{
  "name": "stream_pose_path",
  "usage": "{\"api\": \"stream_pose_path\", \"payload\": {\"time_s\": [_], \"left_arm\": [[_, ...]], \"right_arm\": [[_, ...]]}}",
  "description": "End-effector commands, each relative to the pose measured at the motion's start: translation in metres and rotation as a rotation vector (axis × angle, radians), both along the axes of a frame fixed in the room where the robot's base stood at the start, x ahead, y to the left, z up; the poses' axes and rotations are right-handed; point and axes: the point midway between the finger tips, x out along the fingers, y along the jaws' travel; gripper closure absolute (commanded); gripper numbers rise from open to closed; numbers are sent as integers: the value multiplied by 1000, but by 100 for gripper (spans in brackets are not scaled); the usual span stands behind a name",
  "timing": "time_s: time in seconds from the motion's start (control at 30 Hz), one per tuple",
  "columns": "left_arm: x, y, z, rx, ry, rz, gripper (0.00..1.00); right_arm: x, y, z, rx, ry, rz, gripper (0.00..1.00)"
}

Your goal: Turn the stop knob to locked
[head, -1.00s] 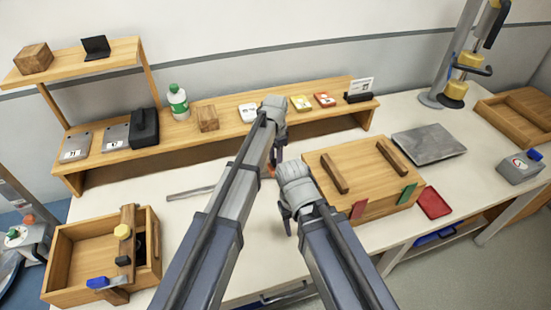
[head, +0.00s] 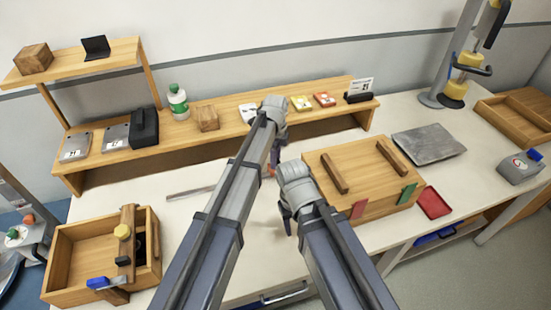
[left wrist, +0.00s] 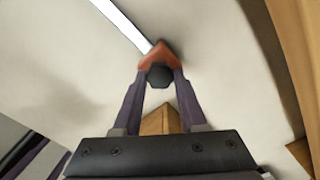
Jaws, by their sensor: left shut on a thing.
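A small black knob (left wrist: 160,76) sits at an orange-red piece (left wrist: 158,55) at the end of a pale metal strip (left wrist: 122,24) in the left wrist view. My left gripper (left wrist: 159,82) is shut on the black knob, with one finger on each side. In the head view my left gripper (head: 275,160) reaches down to the table left of the wooden box, and my arm hides the knob. Part of the metal strip (head: 190,192) shows to the left. My right gripper (head: 287,215) hangs close by on the right; its fingertips are too small and hidden to read.
A wooden box (head: 350,170) with two dark bars stands just right of my grippers. A long wooden shelf (head: 230,128) with a bottle (head: 178,101) and small packs runs behind. An open wooden crate (head: 75,262) is at the lower left.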

Motion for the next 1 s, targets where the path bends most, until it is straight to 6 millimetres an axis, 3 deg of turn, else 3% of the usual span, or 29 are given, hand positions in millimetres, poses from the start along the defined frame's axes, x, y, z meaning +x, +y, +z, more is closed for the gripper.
{"api": "stream_pose_path", "payload": {"time_s": [0.4,1.0], "left_arm": [[0,0,0,0,0,-229,100],[0,0,0,0,0,-286,100]], "right_arm": [[0,0,0,0,0,0,50],[0,0,0,0,0,0,50]]}}
